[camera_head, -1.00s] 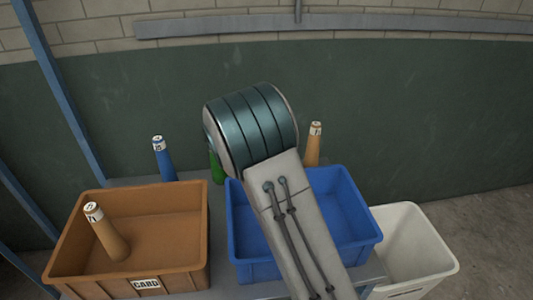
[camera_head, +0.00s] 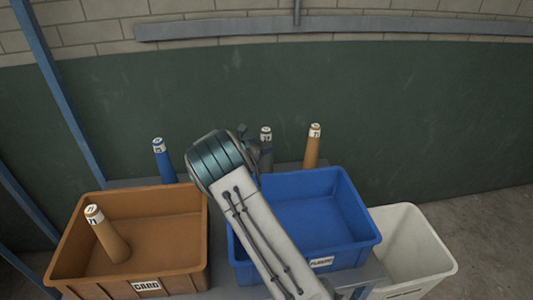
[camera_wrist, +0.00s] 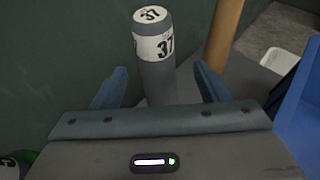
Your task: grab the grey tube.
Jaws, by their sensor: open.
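The grey tube (camera_wrist: 158,80) stands upright in the wrist view, with a white label and cap marked 37. My gripper (camera_wrist: 155,88) is open, with one finger on each side of the tube's lower visible part. I cannot tell whether either finger touches it. The tube's bottom is hidden behind the gripper body. In the head view the grey tube (camera_head: 266,150) stands at the back of the table, just right of my arm's end, which hides part of it. The fingertips are not clear in that view.
An orange tube (camera_head: 313,147) stands right of the grey one, a blue tube (camera_head: 164,162) to the left. A brown CARD crate (camera_head: 190,280) holds another orange tube (camera_head: 108,236). A blue crate (camera_head: 366,250) is in front, a white bin (camera_head: 440,268) at right. A green wall stands close behind.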

